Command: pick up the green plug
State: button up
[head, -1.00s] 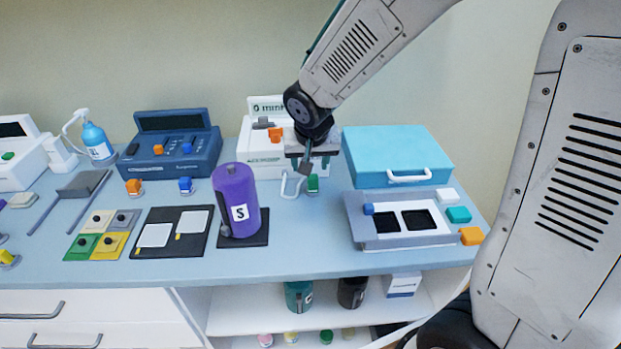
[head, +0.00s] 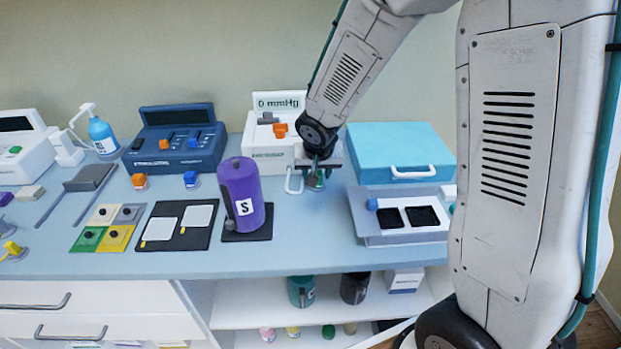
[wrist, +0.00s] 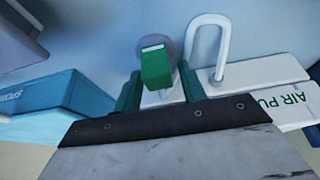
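The green plug (wrist: 156,66) stands upright on a round grey base in the wrist view, in front of the white air pump unit. My gripper (wrist: 158,72) is open, with one finger on each side of the plug and a visible gap to both. In the head view my gripper (head: 316,174) is low over the counter at the plug (head: 316,183), which is partly hidden by the fingers. I cannot tell how far down the fingers reach along it.
A white hose loop (wrist: 208,45) stands close beside the plug. The white pump unit (head: 270,150) is behind, a turquoise case (head: 400,145) to the right, a purple canister (head: 240,195) to the left. A grey tray (head: 375,238) lies at front right.

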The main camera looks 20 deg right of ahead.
jog(key=c, duration=0.5)
jog(key=shift+r, duration=0.15)
